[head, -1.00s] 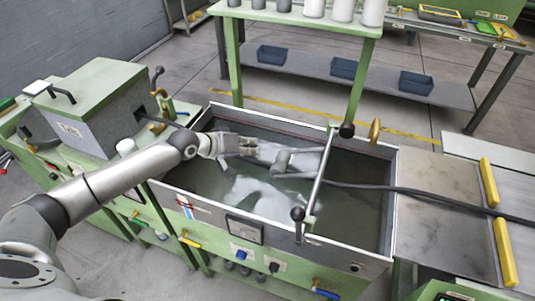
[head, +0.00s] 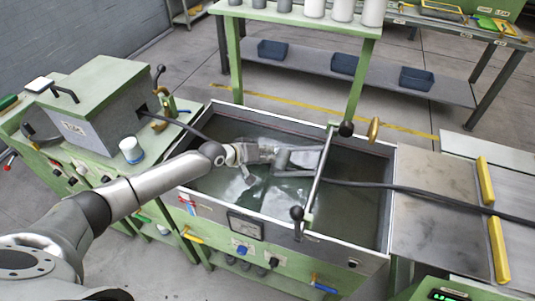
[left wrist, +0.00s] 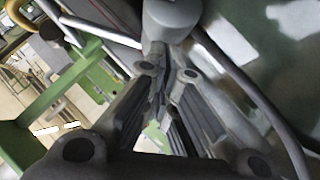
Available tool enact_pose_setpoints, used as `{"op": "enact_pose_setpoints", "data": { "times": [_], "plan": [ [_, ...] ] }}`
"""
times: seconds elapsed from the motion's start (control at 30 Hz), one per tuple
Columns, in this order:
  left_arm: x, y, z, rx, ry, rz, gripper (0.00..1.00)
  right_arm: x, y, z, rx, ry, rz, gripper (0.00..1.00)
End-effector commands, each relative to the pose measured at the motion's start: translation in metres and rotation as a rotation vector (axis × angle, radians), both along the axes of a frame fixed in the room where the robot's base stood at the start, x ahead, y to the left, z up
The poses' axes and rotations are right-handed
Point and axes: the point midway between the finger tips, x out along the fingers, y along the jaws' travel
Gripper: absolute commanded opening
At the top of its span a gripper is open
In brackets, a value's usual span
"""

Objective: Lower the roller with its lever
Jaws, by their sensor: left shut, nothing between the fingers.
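A pale crossbar (head: 321,175) spans the water trough (head: 392,205) near its right end. A black ball-knobbed lever (head: 297,213) stands at its near end, and another black ball knob (head: 346,129) is at its far end. My right gripper is not in view.
A black strand (head: 420,195) runs from the trough to the right. A grey-green extruder box (head: 100,105) stands left, with a white cup (head: 131,150) beside it. A brass knob (head: 374,128) is at the trough's far rim. A green bench (head: 300,18) stands behind.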

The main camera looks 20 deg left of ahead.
Motion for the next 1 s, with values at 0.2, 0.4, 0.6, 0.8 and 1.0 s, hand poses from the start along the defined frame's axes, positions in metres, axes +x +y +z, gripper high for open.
{"op": "enact_pose_setpoints", "data": {
  "times": [0.2,0.4,0.6,0.8,1.0],
  "plan": [
    [0.0,-0.003,-0.016,-0.002,0.001,0.0,0.0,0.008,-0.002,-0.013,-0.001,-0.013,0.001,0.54],
    [-0.001,-0.008,-0.041,-0.002,0.001,0.0,0.0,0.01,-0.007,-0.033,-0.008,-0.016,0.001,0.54],
    [-0.001,-0.01,-0.043,0.0,0.001,-0.001,0.0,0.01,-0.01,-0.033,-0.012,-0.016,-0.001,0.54],
    [-0.001,-0.011,-0.044,0.001,0.004,-0.002,0.0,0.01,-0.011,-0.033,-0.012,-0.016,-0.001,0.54],
    [-0.001,-0.011,-0.035,0.001,0.003,-0.001,0.0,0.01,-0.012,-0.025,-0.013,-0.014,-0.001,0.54]
  ]
}}
